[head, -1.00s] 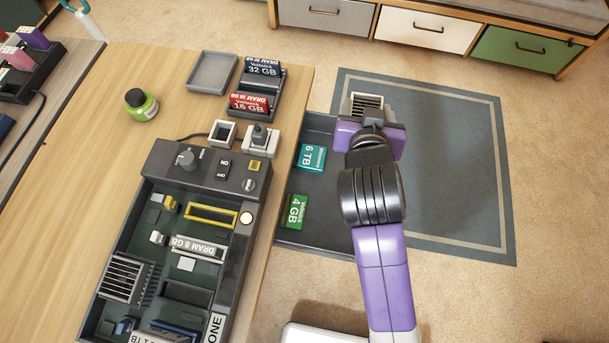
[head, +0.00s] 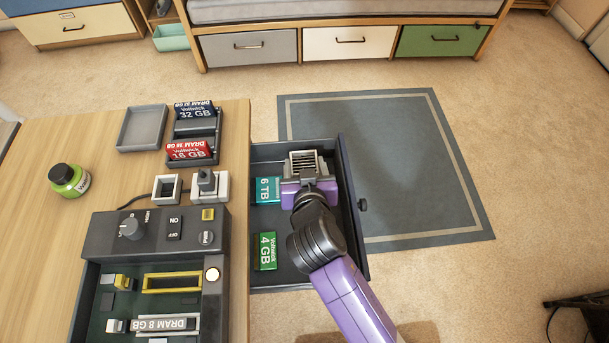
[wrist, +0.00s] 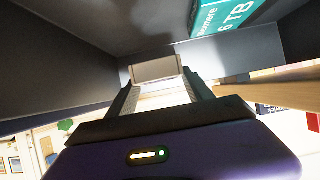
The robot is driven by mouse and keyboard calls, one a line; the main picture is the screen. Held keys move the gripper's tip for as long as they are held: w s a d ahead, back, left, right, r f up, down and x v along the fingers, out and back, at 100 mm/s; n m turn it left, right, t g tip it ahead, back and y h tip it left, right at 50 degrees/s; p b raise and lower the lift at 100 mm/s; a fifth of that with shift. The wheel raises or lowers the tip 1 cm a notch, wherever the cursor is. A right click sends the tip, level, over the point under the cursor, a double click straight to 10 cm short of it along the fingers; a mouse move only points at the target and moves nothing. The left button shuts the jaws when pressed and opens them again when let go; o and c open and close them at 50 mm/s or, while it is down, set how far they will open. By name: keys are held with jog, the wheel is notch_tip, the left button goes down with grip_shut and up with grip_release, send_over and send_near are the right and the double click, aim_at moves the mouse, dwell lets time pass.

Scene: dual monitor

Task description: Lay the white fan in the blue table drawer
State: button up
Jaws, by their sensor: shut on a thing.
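The white fan (head: 304,161) is a small pale block with dark slats on its face. My gripper (head: 307,180) is shut on it and holds it within the outline of the open drawer. The blue table drawer (head: 291,271), dark blue-grey, is pulled out from the table's right side. In the wrist view the fan (wrist: 157,69) shows pale between the two fingers, with dark drawer walls around it. I cannot tell whether the fan touches the drawer floor. My wrist hides part of the drawer's middle.
A teal 6 TB box (head: 266,191) lies in the drawer just left of my gripper. A green 4 GB box (head: 267,251) lies nearer the front. The drawer's right wall has a knob (head: 362,205). An opened device (head: 105,235) covers the table's near part.

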jog(key=shift+f+b, duration=0.45)
jog(key=shift+f, duration=1.65)
jog(key=shift+f, duration=0.25)
jog(key=o, duration=1.1)
jog(key=shift+r, duration=0.1)
jog(key=shift+o, duration=0.2)
jog(key=shift+r, duration=0.2)
jog(key=p+v, duration=0.1)
jog(key=v, duration=0.6)
jog(key=shift+s, duration=0.25)
